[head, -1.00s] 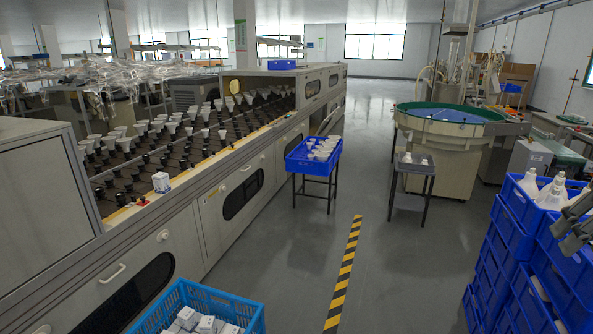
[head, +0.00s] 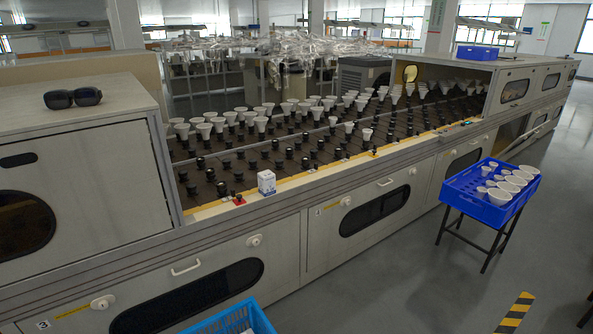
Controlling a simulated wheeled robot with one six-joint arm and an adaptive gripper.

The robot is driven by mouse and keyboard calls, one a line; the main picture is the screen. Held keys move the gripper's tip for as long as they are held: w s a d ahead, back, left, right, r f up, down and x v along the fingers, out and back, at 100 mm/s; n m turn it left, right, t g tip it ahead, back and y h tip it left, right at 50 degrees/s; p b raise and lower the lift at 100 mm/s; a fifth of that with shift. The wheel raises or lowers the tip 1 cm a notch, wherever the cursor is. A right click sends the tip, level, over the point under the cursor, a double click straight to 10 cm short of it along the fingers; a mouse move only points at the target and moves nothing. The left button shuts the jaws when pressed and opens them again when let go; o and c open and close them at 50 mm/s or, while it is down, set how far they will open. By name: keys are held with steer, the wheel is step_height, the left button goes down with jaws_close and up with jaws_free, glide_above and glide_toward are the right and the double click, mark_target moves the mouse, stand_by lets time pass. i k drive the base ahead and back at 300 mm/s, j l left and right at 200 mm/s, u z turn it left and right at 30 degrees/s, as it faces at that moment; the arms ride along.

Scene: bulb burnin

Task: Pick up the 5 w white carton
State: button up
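A small white carton (head: 266,182) with blue print on its lower part stands upright on the yellow front ledge of the long burn-in machine, left of the middle in the head view. The print is too small to read, so I cannot confirm the 5 W mark. A blue crate (head: 232,322) at the bottom edge is mostly cut off, with a little of its pale contents showing. My gripper is not in view.
The long grey machine (head: 330,236) crosses the view, its deck holding several white bulbs and black sockets. Dark goggles (head: 73,98) lie on its left cabinet. A blue tray of bulbs (head: 463,193) stands on a table at right. Grey floor (head: 400,295) lies open in front.

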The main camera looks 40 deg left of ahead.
mark_target(266, 179)
steer(key=i, duration=0.65)
steer(key=i+l+u, duration=0.15)
steer(key=i, duration=0.5)
steer(key=i+j+u, duration=0.15)
steer(key=i+u, duration=0.6)
steer(key=u, duration=0.25)
steer(key=i+l+u, duration=0.15)
steer(key=i+u, duration=0.35)
steer(key=i+j+u, duration=0.1)
steer(key=u, duration=0.3)
steer(key=i+u, duration=0.5)
steer(key=u, duration=0.25)
steer(key=i+u, duration=0.2)
steer(key=u, duration=0.15)
